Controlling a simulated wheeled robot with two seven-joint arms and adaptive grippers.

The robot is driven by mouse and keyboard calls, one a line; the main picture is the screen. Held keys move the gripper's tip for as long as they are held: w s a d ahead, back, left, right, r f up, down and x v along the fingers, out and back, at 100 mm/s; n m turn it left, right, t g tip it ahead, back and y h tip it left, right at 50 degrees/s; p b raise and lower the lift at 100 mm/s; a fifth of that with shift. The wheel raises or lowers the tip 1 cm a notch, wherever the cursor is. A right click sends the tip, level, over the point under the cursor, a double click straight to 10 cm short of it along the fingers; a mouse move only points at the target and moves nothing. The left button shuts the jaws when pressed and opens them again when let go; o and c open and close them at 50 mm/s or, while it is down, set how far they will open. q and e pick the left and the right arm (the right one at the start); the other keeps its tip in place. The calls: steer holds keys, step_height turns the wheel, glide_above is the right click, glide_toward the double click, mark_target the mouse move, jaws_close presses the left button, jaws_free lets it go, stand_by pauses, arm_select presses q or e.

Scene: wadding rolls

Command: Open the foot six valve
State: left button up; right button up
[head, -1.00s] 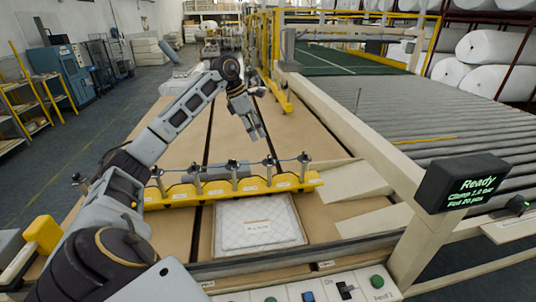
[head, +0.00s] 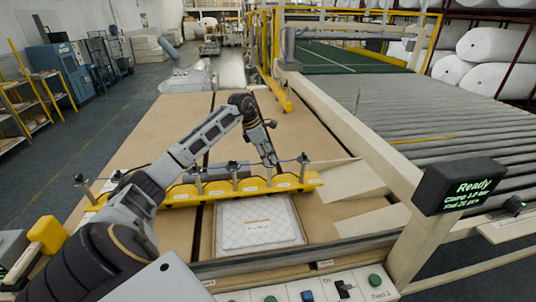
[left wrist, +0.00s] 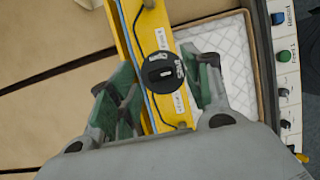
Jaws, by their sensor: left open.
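The yellow clamp bar (head: 245,186) lies across the table with a row of small valves on it. In the left wrist view, one black round valve knob (left wrist: 162,70) with a pale label sits on the yellow bar (left wrist: 150,25). The label is too small to read, so I cannot tell its number. My left gripper (head: 272,160) is open, pointing down over the right part of the bar. In the left wrist view, its green-padded fingers (left wrist: 160,88) stand on either side of the knob, apart from it. My right gripper is not in view.
A white quilted pad (head: 257,222) in a tray lies in front of the bar. A control panel (head: 330,290) with buttons runs along the front edge. A black display (head: 462,185) reading Ready stands on the right. The brown table (head: 180,130) behind the bar is clear.

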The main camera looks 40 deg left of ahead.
arm_select(q)
steer(key=shift+d+f, duration=0.1)
steer(key=shift+f, duration=0.15)
steer(key=c, duration=1)
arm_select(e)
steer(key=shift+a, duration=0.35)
